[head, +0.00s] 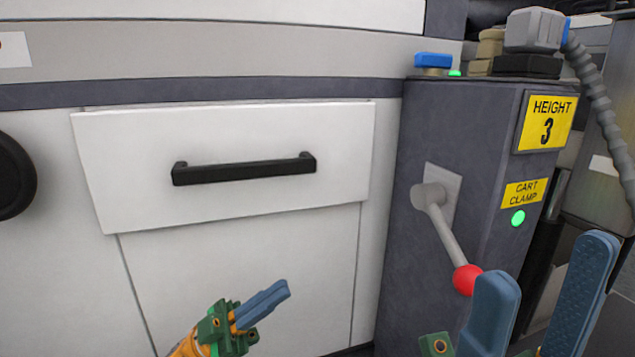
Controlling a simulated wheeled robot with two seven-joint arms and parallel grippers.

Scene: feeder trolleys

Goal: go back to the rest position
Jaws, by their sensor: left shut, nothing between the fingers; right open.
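My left gripper (284,290) shows at the bottom centre, with blue fingers together and nothing between them. It is in front of the white panel below the drawer and touches nothing that I can see. My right gripper (548,262) is at the lower right, with its two blue fingers wide apart and empty. Its left finger overlaps the view close to the red knob (466,279) of the grey clamp lever (440,232). I cannot tell whether finger and knob touch. The lever slopes down to the right from its plate.
A white drawer front (240,205) with a black handle (245,170) faces me. The dark grey post (400,270) stands right of it, with a yellow "HEIGHT 3" sign (546,121), a "CART CLAMP" label (524,193) and a green light (518,218). A ribbed grey hose (598,100) hangs at right.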

